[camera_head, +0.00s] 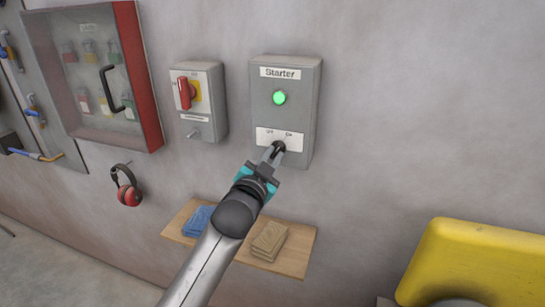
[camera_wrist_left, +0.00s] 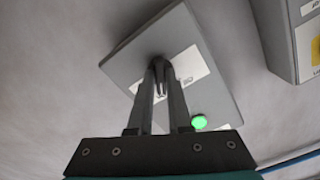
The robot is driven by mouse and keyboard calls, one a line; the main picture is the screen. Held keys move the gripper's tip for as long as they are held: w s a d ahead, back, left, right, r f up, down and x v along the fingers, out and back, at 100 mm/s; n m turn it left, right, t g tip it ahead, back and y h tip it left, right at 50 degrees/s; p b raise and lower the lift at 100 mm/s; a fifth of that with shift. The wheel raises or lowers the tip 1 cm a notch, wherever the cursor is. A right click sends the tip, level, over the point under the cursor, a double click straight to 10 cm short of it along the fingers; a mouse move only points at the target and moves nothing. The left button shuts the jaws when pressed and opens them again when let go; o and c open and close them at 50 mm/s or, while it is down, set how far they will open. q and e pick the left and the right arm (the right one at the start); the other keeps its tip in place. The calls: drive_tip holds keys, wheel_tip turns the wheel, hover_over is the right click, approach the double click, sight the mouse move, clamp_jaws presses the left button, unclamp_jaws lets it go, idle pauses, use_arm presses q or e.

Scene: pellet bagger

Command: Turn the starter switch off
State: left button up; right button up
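The grey starter box (camera_head: 300,95) hangs on the wall, labelled "Starter", with a lit green lamp (camera_head: 279,98). Below the lamp is a white plate (camera_head: 264,136) marked Off at left and On at right. The dark starter switch (camera_head: 279,145) sits on this plate, mostly hidden by my left gripper (camera_head: 273,152). In the left wrist view my left gripper (camera_wrist_left: 160,68) has its narrow fingers on either side of the switch, closed in on it at the tips. The green lamp (camera_wrist_left: 199,122) glows there too. The switch's exact setting is hidden. My right gripper is not in view.
A grey box with a red rotary handle (camera_head: 184,93) is left of the starter. A red-edged glass cabinet (camera_head: 95,75) and red ear defenders (camera_head: 127,187) are further left. A wooden shelf (camera_head: 295,262) with folded cloths is below. A yellow object (camera_head: 480,265) is at lower right.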

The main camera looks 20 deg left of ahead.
use_arm(q)
clamp_jaws()
idle(0.3)
drive_tip(key=n+p, duration=0.4)
drive_tip(key=n, duration=0.2)
drive_tip(key=shift+d, duration=0.1)
drive_tip(key=n+p, duration=0.2)
drive_tip(key=n, duration=0.1)
drive_tip(key=shift+n, duration=0.3)
drive_tip(key=shift+n+p, duration=0.55)
drive_tip(key=shift+n, duration=0.55)
drive_tip(key=o, duration=0.5)
unclamp_jaws()
